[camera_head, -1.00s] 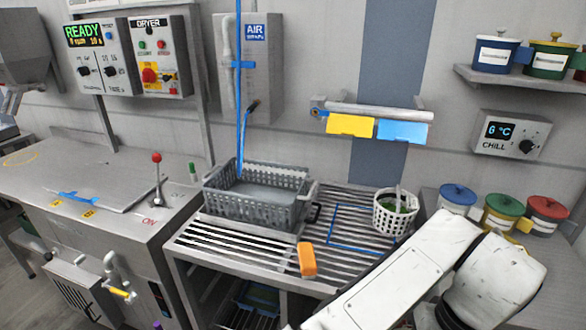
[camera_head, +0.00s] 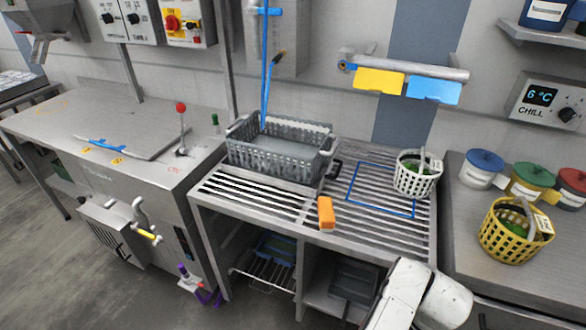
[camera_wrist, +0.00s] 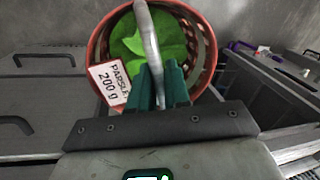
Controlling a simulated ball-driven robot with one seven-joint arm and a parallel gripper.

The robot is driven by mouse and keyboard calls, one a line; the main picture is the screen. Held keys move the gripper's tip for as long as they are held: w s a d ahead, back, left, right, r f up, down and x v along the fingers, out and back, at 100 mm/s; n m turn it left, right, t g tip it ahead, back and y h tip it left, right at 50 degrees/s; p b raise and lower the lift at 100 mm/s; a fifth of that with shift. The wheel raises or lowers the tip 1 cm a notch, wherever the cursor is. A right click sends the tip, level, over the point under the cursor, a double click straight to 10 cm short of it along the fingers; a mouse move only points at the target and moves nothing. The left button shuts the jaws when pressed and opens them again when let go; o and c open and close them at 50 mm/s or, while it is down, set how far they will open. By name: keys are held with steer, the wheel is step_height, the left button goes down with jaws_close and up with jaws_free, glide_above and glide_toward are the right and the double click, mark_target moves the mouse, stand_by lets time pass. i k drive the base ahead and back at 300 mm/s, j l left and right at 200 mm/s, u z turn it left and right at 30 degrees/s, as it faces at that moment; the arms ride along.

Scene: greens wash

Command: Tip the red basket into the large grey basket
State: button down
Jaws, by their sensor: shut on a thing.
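The red basket (camera_wrist: 207,62) fills the upper middle of the wrist view. Green leaves (camera_wrist: 150,38) lie in it, and a white tag reading "PARSLEY 200 g" (camera_wrist: 112,84) hangs on its left side. My gripper (camera_wrist: 158,84) is shut on the basket's pale handle (camera_wrist: 147,35), with a green finger on each side. The red basket does not show in the head view. The large grey basket (camera_head: 275,160) stands upright on the slatted rack in the head view, left of centre. No contents can be made out in it.
A white basket of greens (camera_head: 414,180) stands on the rack inside or beside the blue outline. A yellow basket of greens (camera_head: 508,236) is on the right counter near lidded tins (camera_head: 484,168). An orange block (camera_head: 326,212) lies at the rack's front. A blue hose (camera_head: 266,80) hangs behind the grey basket.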

mark_target(298, 162)
steer(key=i+j+z, duration=0.15)
steer(key=j+z, duration=0.2)
steer(key=j, duration=0.45)
steer(key=j+z, duration=0.35)
steer(key=j, duration=0.5)
steer(key=j+z, duration=0.35)
steer(key=j, duration=0.5)
